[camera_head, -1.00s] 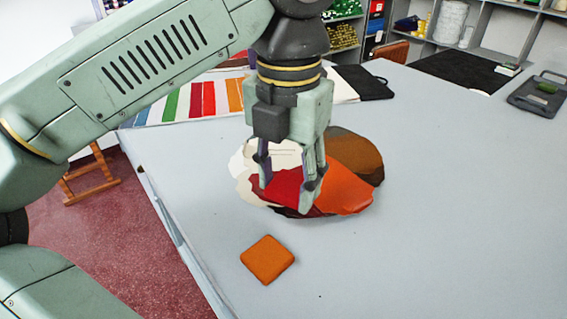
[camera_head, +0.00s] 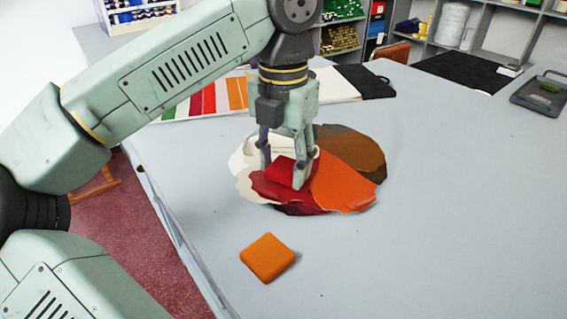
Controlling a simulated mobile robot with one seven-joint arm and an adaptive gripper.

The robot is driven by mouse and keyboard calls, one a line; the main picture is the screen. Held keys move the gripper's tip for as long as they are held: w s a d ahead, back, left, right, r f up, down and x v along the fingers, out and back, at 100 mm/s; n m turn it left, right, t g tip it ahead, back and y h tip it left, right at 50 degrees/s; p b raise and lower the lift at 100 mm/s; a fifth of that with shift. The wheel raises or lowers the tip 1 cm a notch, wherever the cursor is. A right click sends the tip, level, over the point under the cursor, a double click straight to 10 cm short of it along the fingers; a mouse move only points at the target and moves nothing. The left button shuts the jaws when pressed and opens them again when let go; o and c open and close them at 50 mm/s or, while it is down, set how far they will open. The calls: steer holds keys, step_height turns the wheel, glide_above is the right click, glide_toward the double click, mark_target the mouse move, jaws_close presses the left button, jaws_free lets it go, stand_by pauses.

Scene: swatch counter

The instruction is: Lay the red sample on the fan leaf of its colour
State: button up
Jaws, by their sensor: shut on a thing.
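The red sample (camera_head: 281,171) is a bright red, soft-edged piece between the fingers of my gripper (camera_head: 285,174). My gripper is shut on it, over the red part of the fan. The darker red fan leaf (camera_head: 285,194) shows in front of and below the sample; I cannot tell whether the two touch. The orange leaf (camera_head: 345,187) is right of it, a brown leaf (camera_head: 350,148) behind that, and cream leaves (camera_head: 247,180) to the left. My fingers hide part of the sample and of the leaves.
An orange square sample (camera_head: 268,258) lies alone on the grey counter (camera_head: 440,220) in front of the fan. A strip of coloured swatches (camera_head: 237,93) and a black piece (camera_head: 365,83) lie behind. A dark tray (camera_head: 540,94) is far right.

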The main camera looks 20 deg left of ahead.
mark_target(283, 169)
steer(key=shift+f, duration=0.1)
steer(key=shift+f, duration=0.15)
steer(key=o, duration=0.8)
step_height(283, 169, up, 13)
steer(key=p, duration=0.7)
steer(key=shift+f+p, duration=0.2)
steer(key=shift+p, duration=0.2)
